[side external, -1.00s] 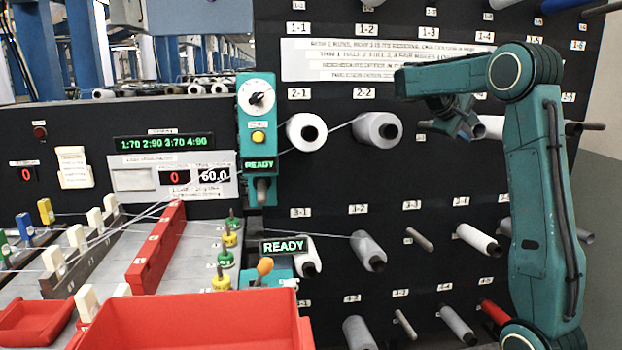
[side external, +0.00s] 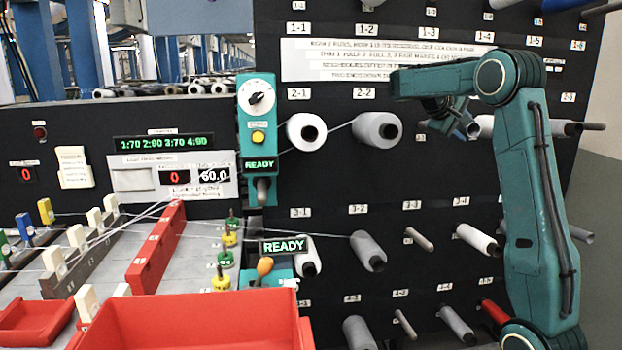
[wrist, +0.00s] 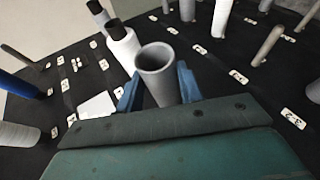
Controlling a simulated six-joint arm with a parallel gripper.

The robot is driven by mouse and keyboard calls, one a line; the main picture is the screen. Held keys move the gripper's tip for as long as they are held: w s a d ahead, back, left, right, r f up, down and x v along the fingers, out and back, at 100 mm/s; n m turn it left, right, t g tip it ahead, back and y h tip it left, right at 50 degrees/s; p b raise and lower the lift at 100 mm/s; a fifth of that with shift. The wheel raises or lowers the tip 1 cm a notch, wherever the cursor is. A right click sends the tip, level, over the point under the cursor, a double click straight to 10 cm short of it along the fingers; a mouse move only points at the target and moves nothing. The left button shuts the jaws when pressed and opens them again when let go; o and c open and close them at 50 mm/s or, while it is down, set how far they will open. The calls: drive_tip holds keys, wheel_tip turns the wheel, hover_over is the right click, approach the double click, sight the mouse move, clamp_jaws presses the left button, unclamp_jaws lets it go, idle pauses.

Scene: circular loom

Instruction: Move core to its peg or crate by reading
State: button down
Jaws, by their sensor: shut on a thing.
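My gripper (wrist: 157,88) is shut on a grey hollow core (wrist: 158,62). Its two blue fingers grip the core's sides, and the open end of the core faces the wrist camera. In the side external view my gripper (side external: 460,126) is in front of the board's second row, right of the 2-2 spool (side external: 377,131); the core cannot be made out there. A bare peg (side external: 420,237) shows in the third row. A large red crate (side external: 190,312) is at the lower left. Green displays beside the board read "READY".
The black board (side external: 440,180) carries several spools and pegs that stick out. A white roll (wrist: 123,45) with a dark end is close beside the held core. A red divider (side external: 157,245), yellow and green pieces and stretched threads lie left of the board.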

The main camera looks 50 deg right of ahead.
drive_tip(key=shift+w+d+f, duration=0.15)
drive_tip(key=shift+w+d, duration=1)
idle(0.5)
drive_tip(key=c, duration=0.8)
unclamp_jaws()
drive_tip(key=shift+c, duration=0.2)
drive_tip(key=shift+a, duration=0.1)
drive_tip(key=s+a+r, duration=0.2)
drive_tip(key=s+a, duration=1.1)
drive_tip(key=s, duration=0.1)
drive_tip(key=shift+a+r, duration=0.35)
drive_tip(key=shift+a, duration=0.05)
